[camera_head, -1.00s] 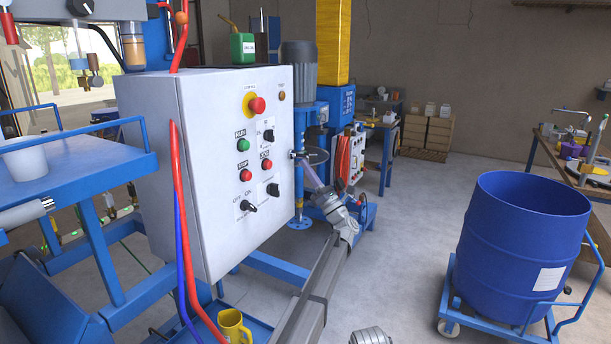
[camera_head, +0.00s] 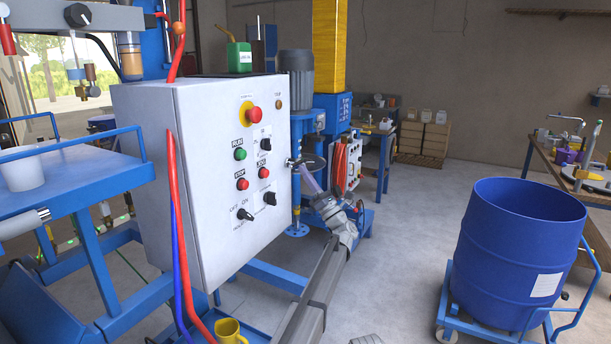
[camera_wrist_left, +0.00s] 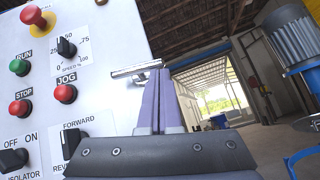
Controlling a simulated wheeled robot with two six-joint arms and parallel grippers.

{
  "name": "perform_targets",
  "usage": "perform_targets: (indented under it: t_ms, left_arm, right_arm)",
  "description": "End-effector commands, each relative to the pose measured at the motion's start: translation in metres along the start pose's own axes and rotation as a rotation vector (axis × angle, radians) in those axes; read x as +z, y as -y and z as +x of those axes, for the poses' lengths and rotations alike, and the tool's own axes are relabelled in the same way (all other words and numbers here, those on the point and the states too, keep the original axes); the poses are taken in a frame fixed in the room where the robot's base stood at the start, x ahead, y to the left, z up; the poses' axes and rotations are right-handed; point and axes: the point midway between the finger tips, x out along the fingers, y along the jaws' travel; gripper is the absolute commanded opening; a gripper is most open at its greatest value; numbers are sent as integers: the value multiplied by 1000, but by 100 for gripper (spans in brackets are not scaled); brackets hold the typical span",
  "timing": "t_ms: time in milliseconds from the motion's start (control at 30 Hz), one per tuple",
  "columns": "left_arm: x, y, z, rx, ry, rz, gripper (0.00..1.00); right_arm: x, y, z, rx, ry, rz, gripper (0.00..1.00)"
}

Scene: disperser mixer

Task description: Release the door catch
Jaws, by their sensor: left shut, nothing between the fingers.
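The door catch is a small metal bar handle (camera_head: 292,162) on the right edge of the white control cabinet's front door (camera_head: 218,205). The bar also shows in the left wrist view (camera_wrist_left: 134,70), lying nearly level. My left gripper (camera_head: 299,168) has purple fingers, closed together and empty. In the left wrist view its fingertips (camera_wrist_left: 160,72) are right at the catch's right end; I cannot tell whether they touch it. The cabinet door looks closed.
The cabinet front carries a red stop button (camera_head: 254,115) and several switches close to my left gripper. Red and blue hoses (camera_head: 177,230) hang in front of the cabinet. A blue drum (camera_head: 515,255) on a trolley stands at the right. Clear floor (camera_head: 410,225) lies between.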

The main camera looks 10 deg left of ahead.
Motion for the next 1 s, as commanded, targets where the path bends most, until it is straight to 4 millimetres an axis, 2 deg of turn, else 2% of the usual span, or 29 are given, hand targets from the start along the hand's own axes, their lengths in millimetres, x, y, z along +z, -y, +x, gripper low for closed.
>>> perform_targets:
  t_ms: [367,667,733,1000]
  left_arm:
    - [-6,1,-4,0,0,0,0]
    - [-32,4,-24,0,0,1,0]
    - [-41,6,-30,0,0,1,0]
    - [-38,13,-91,-1,1,-1,0]
  right_arm:
    - [0,1,7,0,0,0,50]
    - [-2,4,40,0,0,0,50]
    - [-3,5,50,0,0,0,50]
    - [-5,9,91,0,0,-1,50]
